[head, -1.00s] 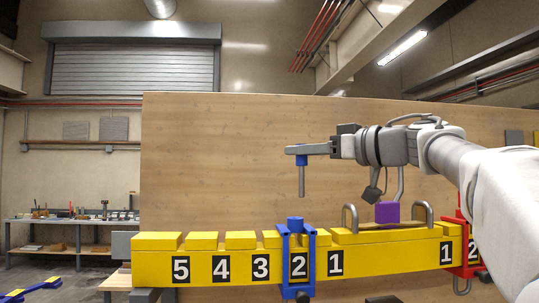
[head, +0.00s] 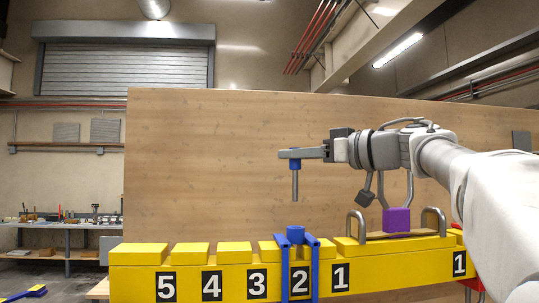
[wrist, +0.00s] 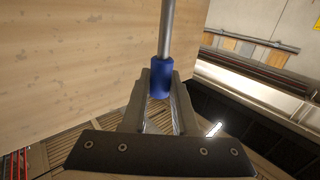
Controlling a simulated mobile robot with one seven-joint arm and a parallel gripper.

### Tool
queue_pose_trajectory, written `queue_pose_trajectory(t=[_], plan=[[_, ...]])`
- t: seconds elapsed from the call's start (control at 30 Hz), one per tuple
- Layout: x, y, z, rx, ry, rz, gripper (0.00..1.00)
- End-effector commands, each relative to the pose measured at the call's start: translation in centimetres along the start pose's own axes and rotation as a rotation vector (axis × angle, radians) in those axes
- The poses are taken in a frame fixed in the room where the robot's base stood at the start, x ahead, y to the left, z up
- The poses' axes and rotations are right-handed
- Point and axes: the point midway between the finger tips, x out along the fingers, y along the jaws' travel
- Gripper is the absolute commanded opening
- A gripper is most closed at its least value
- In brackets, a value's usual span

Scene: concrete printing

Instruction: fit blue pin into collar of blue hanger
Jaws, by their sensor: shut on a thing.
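The blue pin, a grey shaft (head: 295,184) below a blue head, hangs upright in my gripper (head: 304,153). In the wrist view my gripper (wrist: 160,88) is shut on the blue head (wrist: 160,78), and the grey shaft runs away from it. The blue hanger (head: 313,268) straddles the yellow beam (head: 235,284) by the number 2. Its collar (head: 295,234) sits on top. In the head view the pin's tip is above the collar and apart from it, roughly in line. Depth alignment cannot be told. The collar's opening is not visible.
A purple block (head: 396,220) stands between two metal loops (head: 357,226) on the beam, right of the hanger. Raised yellow blocks (head: 190,253) line the beam top to the left. A wooden panel (head: 200,170) stands behind. The air around the pin is clear.

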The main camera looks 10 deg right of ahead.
Motion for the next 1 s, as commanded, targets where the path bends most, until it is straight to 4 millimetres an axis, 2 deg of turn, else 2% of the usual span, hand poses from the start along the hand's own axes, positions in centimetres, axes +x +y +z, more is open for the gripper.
queue_pose_trajectory(t=[0.53, 1.0], plan=[[0.0, 0.0, 3.6, 0.0, -0.003, 0.001, 0.0], [-0.1, 0.0, 3.8, 0.0, -0.003, 0.001, 0.0]])
